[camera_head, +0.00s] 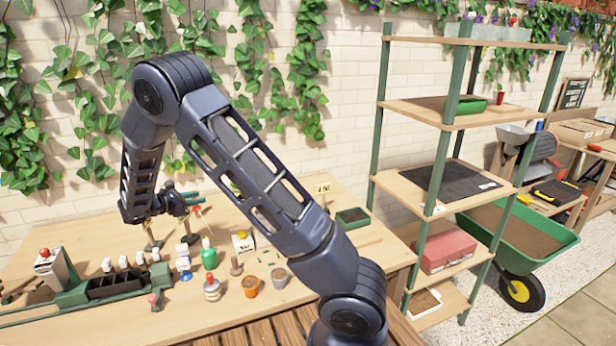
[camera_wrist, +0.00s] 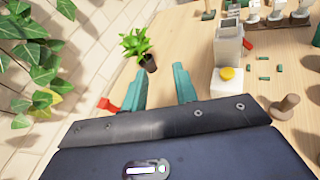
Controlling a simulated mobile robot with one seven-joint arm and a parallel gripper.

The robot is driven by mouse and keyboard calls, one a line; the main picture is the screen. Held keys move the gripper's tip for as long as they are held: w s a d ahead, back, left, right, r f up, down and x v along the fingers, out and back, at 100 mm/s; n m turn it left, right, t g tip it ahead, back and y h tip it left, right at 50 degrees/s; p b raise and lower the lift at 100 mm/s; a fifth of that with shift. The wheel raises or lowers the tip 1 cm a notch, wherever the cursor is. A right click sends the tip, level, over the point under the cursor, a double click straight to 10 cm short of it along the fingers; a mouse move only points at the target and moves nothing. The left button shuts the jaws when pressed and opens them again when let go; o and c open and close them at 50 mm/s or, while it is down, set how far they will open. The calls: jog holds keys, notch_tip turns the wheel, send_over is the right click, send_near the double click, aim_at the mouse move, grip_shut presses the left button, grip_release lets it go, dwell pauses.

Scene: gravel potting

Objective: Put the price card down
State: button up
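A small pale price card (camera_head: 322,188) with dark figures stands upright toward the back of the potting table, just behind my forearm in the head view. Its lower part is partly hidden by my arm. My gripper (camera_head: 183,205) is over the back left part of the table, well to the left of the card. In the wrist view its two teal fingers (camera_wrist: 161,86) are spread apart, with no held thing visible between them. The card cannot be made out in the wrist view.
A potted plant (camera_wrist: 137,45) stands beyond the fingertips. A white block with a yellow knob (camera_wrist: 227,75) and a wooden stamp-like tool (camera_wrist: 285,107) are to the right. Small pots (camera_head: 250,286), a green bottle (camera_head: 209,257) and a green tray (camera_head: 352,217) crowd the table (camera_head: 335,278).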

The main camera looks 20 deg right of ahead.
jog(key=s+d+r+m+g+y, duration=0.3)
jog(key=s+d+r+m, duration=0.3)
jog(key=d, duration=0.5)
jog(key=s+d+r+m+g+y, duration=0.35)
jog(key=s+d+r, duration=0.35)
jog(key=d, duration=0.4)
jog(key=s+d+r+m+t+y, duration=0.1)
jog(key=s+d+r+m+y, duration=0.1)
jog(key=s+m, duration=0.2)
jog(key=s+d+r+m+t+y, duration=0.1)
jog(key=s+d+r+m+y, duration=0.1)
jog(key=s, duration=0.8)
jog(key=s+d+r+m+t+y, duration=0.2)
jog(key=s+d+m, duration=0.1)
jog(key=s+m, duration=0.3)
jog(key=shift+s+d+r, duration=0.2)
jog(key=shift+s+d, duration=0.1)
jog(key=shift+s, duration=0.55)
jog(key=shift+y, duration=0.25)
jog(key=o, duration=0.5)
